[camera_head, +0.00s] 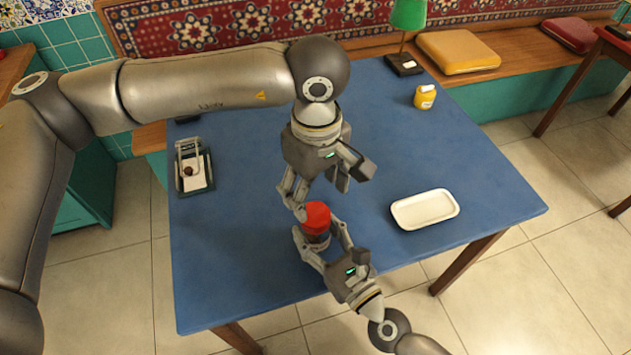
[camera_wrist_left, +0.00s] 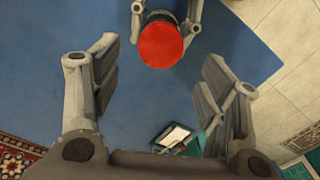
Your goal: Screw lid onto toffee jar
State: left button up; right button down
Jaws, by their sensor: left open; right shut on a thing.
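The toffee jar (camera_head: 316,238) stands on the blue table with a red lid (camera_head: 317,215) on its top. My right gripper (camera_head: 322,240) is shut around the jar from the front. In the left wrist view the red lid (camera_wrist_left: 165,44) shows as a round disc between the right gripper's fingers (camera_wrist_left: 165,20). My left gripper (camera_head: 318,195) is above the lid, pointing down, and is open and empty. Its two fingers (camera_wrist_left: 150,95) are spread wide in the left wrist view, with the lid ahead of them. I cannot tell whether the lid is threaded on or only resting.
A white tray (camera_head: 425,222) lies right of the jar. A small framed holder (camera_head: 208,170) stands at the left, a yellow jar (camera_head: 424,97) and a green lamp (camera_head: 408,20) at the back right. The blue table (camera_head: 250,270) is otherwise largely clear.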

aim_at(315, 214)
pick_arm(q)
jog(key=n, duration=0.7)
jog(key=shift+r, duration=0.35)
jog(key=n, duration=0.6)
jog(key=shift+a+r+n, duration=0.1)
jog(key=shift+r+n, duration=0.15)
jog(key=shift+n, duration=0.15)
jog(key=shift+f, duration=4.05)
jog(key=c, duration=1.1)
jog(key=shift+m, duration=0.9)
jog(key=o, duration=1.2)
